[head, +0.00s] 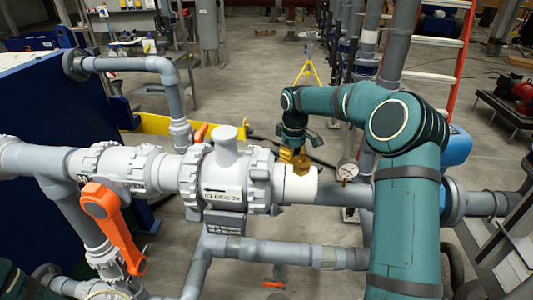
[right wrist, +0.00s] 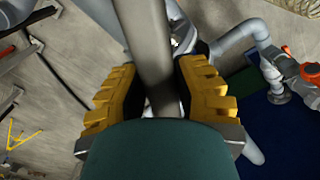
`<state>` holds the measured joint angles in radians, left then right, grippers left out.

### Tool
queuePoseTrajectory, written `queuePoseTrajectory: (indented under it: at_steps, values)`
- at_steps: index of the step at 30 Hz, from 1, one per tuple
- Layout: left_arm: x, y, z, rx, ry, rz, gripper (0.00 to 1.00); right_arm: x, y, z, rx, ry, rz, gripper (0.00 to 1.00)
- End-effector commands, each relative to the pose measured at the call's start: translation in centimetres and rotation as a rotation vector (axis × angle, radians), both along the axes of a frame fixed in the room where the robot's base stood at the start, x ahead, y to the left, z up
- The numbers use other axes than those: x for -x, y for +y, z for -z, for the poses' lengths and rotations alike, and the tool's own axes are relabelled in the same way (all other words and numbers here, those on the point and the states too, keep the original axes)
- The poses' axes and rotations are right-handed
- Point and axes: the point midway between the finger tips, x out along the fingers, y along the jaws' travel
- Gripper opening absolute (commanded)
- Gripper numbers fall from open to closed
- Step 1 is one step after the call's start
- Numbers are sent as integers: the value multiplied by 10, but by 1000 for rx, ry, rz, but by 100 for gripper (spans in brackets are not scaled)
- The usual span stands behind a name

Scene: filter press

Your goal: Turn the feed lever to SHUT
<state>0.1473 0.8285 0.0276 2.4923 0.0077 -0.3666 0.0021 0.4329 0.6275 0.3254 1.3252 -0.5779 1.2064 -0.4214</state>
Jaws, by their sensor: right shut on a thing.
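The large orange lever (head: 112,228) sits on the white valve at the left of the head view, its arm slanting down to the right. A label (head: 135,187) beside it seems to read OPEN. My right gripper (head: 294,160) is well right of this lever, at the right end of the white pipe fittings. In the right wrist view its yellow fingers (right wrist: 158,90) are closed on either side of a grey pipe (right wrist: 152,45). An orange handle (right wrist: 310,72) shows there at the right edge, apart from the fingers. My left gripper is out of view.
A white valve body (head: 225,175) stands between the lever and my right gripper. A pressure gauge (head: 347,170) is just right of that gripper. A grey pipe (head: 285,254) runs below. A blue panel (head: 50,130) is at the left. Open floor lies behind.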

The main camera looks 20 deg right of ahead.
Motion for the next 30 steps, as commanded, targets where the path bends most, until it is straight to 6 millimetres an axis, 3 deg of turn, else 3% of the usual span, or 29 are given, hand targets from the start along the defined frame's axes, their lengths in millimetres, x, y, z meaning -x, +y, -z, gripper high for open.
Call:
queuePoseTrajectory:
  at_steps: [4,30]
  values:
    - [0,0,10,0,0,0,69,6,15,5,-5,8,117,0]
    - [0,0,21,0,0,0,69,11,62,5,-6,13,578,0]
